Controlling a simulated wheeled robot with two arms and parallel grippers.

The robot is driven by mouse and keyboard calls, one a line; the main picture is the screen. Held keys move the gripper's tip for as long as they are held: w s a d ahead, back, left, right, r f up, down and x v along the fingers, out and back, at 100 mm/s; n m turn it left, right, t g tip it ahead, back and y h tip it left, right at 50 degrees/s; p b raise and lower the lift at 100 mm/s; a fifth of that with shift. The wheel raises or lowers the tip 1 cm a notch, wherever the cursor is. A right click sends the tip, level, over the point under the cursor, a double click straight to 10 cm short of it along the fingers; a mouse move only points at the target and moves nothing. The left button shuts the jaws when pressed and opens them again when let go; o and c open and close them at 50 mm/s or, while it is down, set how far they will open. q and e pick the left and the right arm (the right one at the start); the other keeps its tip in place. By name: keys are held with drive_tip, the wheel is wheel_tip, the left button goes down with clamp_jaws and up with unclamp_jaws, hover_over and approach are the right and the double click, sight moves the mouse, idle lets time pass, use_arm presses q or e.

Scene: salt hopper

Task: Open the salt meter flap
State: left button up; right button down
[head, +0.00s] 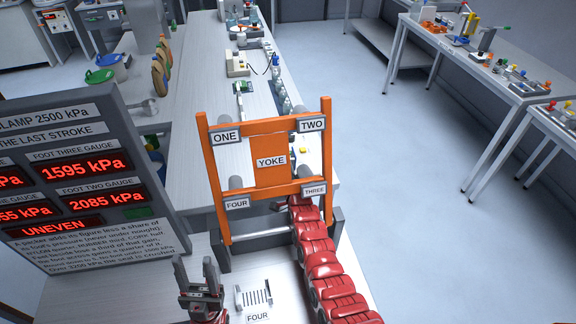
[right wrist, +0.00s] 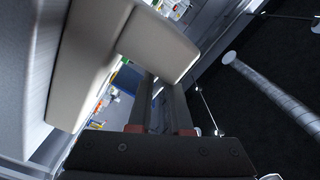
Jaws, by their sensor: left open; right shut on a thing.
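I cannot make out a salt meter flap for certain in either view. My left gripper (head: 198,272) is open and empty, fingers up, left of a white plate marked FOUR (head: 258,298). My red right arm reaches to the lower right of an orange frame marked YOKE (head: 271,160); its gripper is hidden there in the head view. In the right wrist view my right gripper (right wrist: 160,85) is shut on a pale grey, blocky part (right wrist: 157,48) at its fingertips. What this part belongs to cannot be told.
A gauge panel (head: 88,185) reading UNEVEN stands close on the left. A long bench (head: 200,95) with bottles and small devices runs away behind the orange frame. Another table (head: 480,60) with tools stands at the right. The floor (head: 400,190) between is clear.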

drive_tip(key=shift+w+r, duration=0.1)
drive_tip(key=shift+r, duration=0.3)
drive_tip(key=c, duration=0.9)
unclamp_jaws()
drive_tip(key=shift+c, duration=0.2)
drive_tip(key=shift+f, duration=0.1)
drive_tip(key=shift+s+f, duration=0.2)
drive_tip(key=shift+s, duration=0.4)
drive_tip(key=s+d, duration=0.3)
drive_tip(key=s, duration=1.3)
drive_tip(key=shift+d+r, duration=0.15)
drive_tip(key=shift+r, duration=0.05)
